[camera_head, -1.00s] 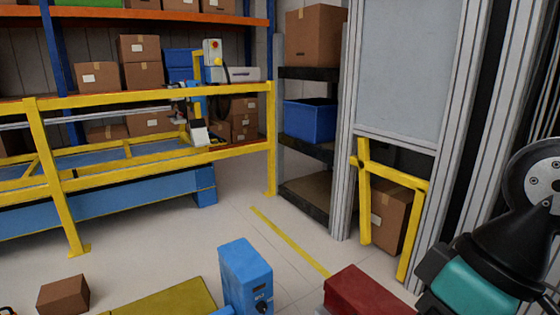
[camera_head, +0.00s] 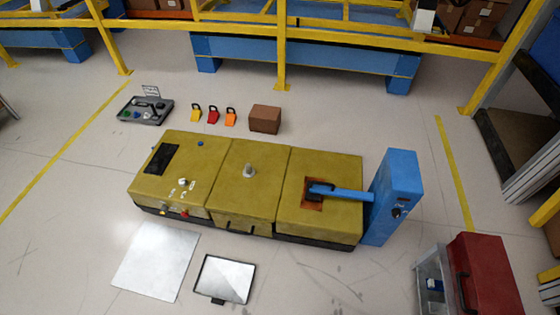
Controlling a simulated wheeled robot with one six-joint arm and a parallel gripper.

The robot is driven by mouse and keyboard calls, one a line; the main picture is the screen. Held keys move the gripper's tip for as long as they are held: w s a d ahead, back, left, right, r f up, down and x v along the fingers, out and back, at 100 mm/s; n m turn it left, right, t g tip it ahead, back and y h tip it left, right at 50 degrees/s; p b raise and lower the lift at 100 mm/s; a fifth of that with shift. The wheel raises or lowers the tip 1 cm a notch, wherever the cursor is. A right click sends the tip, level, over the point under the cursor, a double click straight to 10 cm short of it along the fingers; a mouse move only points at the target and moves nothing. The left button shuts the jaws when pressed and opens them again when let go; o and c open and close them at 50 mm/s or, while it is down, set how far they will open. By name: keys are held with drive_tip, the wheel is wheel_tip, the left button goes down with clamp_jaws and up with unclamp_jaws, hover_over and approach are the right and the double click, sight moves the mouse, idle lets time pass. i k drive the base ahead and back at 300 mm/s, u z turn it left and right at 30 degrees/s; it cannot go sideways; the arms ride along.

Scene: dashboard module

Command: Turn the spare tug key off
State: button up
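A low yellow machine (camera_head: 232,212), which looks like a tug, lies across the middle of the floor. On its left section are a dark screen (camera_head: 162,158), a small blue button (camera_head: 200,144) and a small pale knob or key (camera_head: 183,182) with white labels. A red button (camera_head: 184,213) sits on its front edge. A blue post (camera_head: 391,185) stands at its right end, with a dark knob (camera_head: 397,212) on its face. Which of these is the spare tug key, and how it is turned, is too small to tell. My gripper is out of view.
Behind the machine are a grey tray (camera_head: 145,110), several coloured padlocks (camera_head: 213,116) and a brown box (camera_head: 265,119). In front lie a pale sheet (camera_head: 155,262) and a black-framed board (camera_head: 223,278). A red toolbox (camera_head: 485,275) stands at right. Yellow railing (camera_head: 283,60) crosses the back.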

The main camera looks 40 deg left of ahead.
sight(163, 209)
drive_tip(key=u, duration=1.75)
drive_tip(key=k, duration=0.35)
drive_tip(key=u, duration=1.75)
drive_tip(key=i, duration=0.55)
drive_tip(key=u, duration=0.15)
